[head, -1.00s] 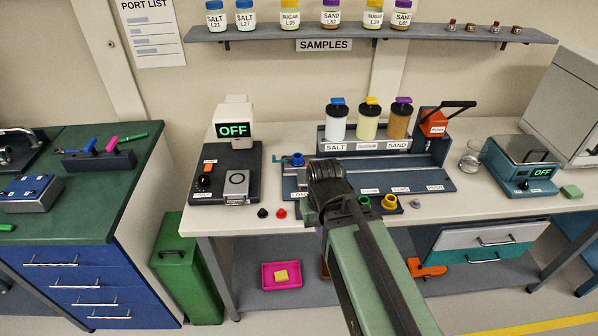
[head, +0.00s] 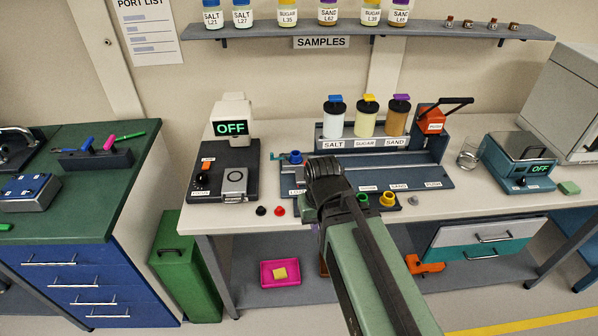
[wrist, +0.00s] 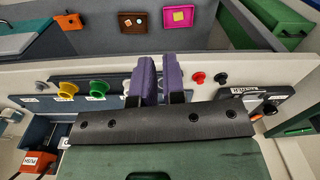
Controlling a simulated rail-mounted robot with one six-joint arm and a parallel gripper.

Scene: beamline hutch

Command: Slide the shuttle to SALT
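The shuttle (head: 295,157), which I take to be the small carrier with a blue round top, stands at the left end of the grey track unit (head: 436,172), above the partly covered LOAD label. Front labels for SUGAR, SAND and PUSH show; the front SALT label is hidden behind my arm. A SALT label (head: 333,145) also shows under the blue-capped jar. My gripper (head: 325,172) is in front of the track, right of the shuttle. In the wrist view its two purple fingers (wrist: 159,82) stand slightly apart with nothing visible between them. The shuttle is not identifiable there.
Green (head: 362,200) and yellow (head: 387,199) rings sit on the unit's front strip. Red (head: 279,210) and black (head: 261,210) knobs lie near the bench edge. A device reading OFF (head: 231,128) stands left; a red press (head: 432,122) stands at the track's right end.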

